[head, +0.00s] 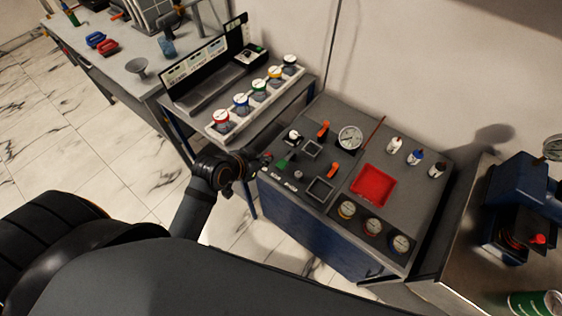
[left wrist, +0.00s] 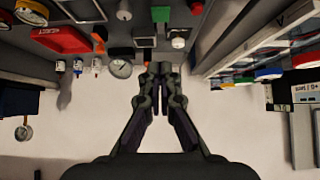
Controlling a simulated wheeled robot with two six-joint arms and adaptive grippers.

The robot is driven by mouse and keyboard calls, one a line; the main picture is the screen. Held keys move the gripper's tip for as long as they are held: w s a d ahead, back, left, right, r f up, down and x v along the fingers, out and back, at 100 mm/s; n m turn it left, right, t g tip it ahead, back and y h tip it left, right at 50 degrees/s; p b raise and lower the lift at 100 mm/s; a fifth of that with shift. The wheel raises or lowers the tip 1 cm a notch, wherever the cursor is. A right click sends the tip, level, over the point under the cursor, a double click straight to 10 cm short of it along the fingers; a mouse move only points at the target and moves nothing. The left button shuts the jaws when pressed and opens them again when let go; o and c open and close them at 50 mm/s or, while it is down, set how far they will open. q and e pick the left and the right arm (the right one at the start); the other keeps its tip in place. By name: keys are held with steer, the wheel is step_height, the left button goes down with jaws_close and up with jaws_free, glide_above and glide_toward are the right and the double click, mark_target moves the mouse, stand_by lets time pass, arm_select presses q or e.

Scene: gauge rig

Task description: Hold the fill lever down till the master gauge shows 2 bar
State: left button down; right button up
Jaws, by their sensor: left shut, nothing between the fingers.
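The large white dial gauge (head: 349,138) stands at the back of the grey rig top (head: 330,110); its reading is too small to tell. It also shows in the left wrist view (left wrist: 121,68). Two orange levers, an upper one (head: 323,130) and a lower one (head: 333,170), and a green-handled part (head: 283,162) are on the panel. I cannot tell which is the fill lever. My left gripper (head: 262,159) is at the panel's left edge, near the green part. In the left wrist view its fingers (left wrist: 160,68) are together, shut and empty. My right gripper is not seen.
A blue machine (head: 521,195) is at the right.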

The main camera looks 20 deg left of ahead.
arm_select(q)
steer(key=p, duration=0.1)
glide_above(284, 162)
steer(key=s, duration=0.3)
steer(key=f, duration=0.4)
steer(key=a+f, duration=0.1)
steer(key=f, duration=0.2)
steer(key=shift+w, duration=0.15)
step_height(284, 162, down, 3)
steer(key=shift+r, duration=0.15)
steer(key=shift+f, duration=0.7)
